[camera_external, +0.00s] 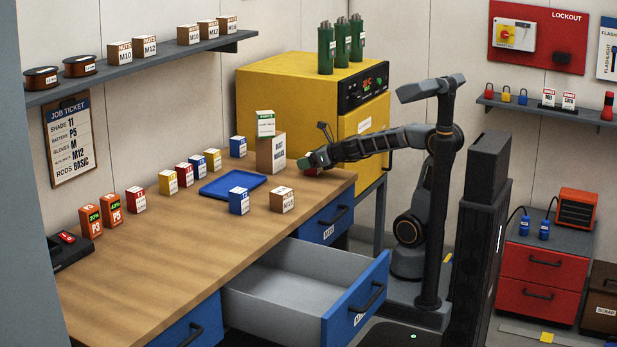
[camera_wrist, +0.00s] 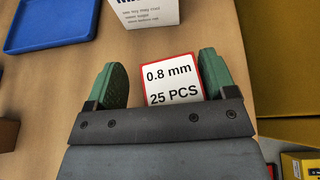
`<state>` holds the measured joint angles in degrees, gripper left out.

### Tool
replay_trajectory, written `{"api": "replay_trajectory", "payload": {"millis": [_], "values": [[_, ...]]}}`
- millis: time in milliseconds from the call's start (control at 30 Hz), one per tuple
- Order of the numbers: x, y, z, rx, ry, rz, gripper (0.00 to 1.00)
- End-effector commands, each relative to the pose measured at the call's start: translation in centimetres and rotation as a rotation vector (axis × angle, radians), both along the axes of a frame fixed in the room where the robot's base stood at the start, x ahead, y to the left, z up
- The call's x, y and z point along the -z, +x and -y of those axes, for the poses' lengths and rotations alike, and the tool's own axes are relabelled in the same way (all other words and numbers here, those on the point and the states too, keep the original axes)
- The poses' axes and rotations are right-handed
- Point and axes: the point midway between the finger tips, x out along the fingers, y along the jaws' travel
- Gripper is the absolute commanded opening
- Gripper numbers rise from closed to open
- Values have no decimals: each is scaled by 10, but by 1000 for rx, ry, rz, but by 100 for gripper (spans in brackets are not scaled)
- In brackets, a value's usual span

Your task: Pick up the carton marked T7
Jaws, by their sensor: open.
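My gripper (camera_external: 306,163) is open above the right end of the wooden bench. In the wrist view its green fingers (camera_wrist: 160,82) stand on either side of a red-edged carton (camera_wrist: 172,84) with a white label reading "0.8 mm 25 PCS". A little of this red carton (camera_external: 312,172) shows below the gripper in the external view. Its lower part is hidden by the gripper body in the wrist view, and contact with the fingers cannot be told. I cannot read T7 on any carton. Other red cartons (camera_external: 136,199) stand further left on the bench.
A tall white and brown box (camera_external: 270,154) stands just left of my gripper, with a green-topped box (camera_external: 265,124) on it. A blue tray (camera_external: 232,192), blue cartons (camera_external: 239,201) and a brown carton (camera_external: 282,199) lie nearby. A drawer (camera_external: 355,310) stands open below.

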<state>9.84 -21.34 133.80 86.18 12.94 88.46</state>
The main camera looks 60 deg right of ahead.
Motion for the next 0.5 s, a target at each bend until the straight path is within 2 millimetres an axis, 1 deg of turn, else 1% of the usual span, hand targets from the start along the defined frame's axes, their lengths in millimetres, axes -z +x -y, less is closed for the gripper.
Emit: {"api": "replay_trajectory", "payload": {"millis": [133, 367, 500], "values": [[2, 6, 0, 0, -1, 2, 78], [0, 6, -1, 0, -1, 3, 78], [0, 6, -1, 0, -1, 3, 65]]}}
